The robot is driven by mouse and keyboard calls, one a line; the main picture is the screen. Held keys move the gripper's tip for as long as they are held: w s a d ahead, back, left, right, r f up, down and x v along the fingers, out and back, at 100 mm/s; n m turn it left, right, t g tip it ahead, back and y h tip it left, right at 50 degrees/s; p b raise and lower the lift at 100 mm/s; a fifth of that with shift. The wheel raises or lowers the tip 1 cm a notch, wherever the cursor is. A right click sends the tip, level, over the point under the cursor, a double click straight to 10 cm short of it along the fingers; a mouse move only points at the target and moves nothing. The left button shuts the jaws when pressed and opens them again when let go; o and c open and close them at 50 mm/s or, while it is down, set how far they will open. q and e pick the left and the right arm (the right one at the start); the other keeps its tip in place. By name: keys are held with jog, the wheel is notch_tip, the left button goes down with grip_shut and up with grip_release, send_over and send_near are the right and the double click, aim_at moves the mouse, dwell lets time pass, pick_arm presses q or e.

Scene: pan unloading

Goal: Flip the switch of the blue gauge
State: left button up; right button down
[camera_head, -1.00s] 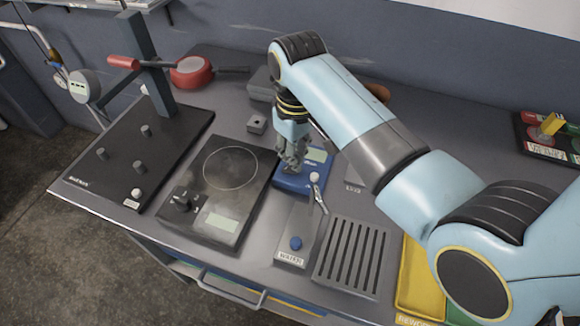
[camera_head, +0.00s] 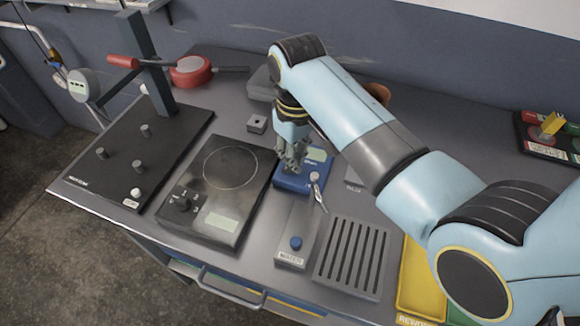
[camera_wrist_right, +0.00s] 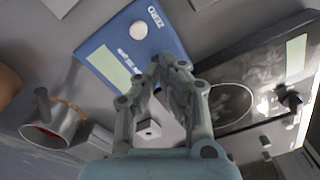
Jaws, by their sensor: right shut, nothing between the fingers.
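The blue gauge (camera_head: 291,184) lies on the bench in the middle, a flat blue box with a pale display (camera_head: 317,155). In the right wrist view the blue gauge (camera_wrist_right: 165,42) shows a round white knob (camera_wrist_right: 138,31) beside the word ZERO, and its pale display (camera_wrist_right: 109,68). My right gripper (camera_head: 292,165) is shut and empty, pointing down over the gauge's left part. In the wrist view the right gripper (camera_wrist_right: 172,66) covers one end of the gauge. I cannot tell whether its tips touch the gauge, and no separate switch shows clearly. My left gripper is out of view.
A black hotplate (camera_head: 216,222) lies left of the gauge. A grey water unit (camera_head: 294,257) with a metal lever stands in front, beside a slotted drain grate (camera_head: 352,260). A small grey block (camera_head: 257,123) sits behind. A black stand base (camera_head: 112,185) is farther left.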

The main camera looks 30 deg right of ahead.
jog(key=shift+f+b, duration=0.45)
jog(key=shift+f, duration=0.5)
dwell(0.3)
jog(key=shift+s, duration=0.1)
notch_tip(320, 180, up, 3)
jog(key=p, duration=0.2)
jog(key=shift+f+p, duration=0.2)
jog(key=shift+p, duration=0.1)
jog(key=shift+r, duration=2.2)
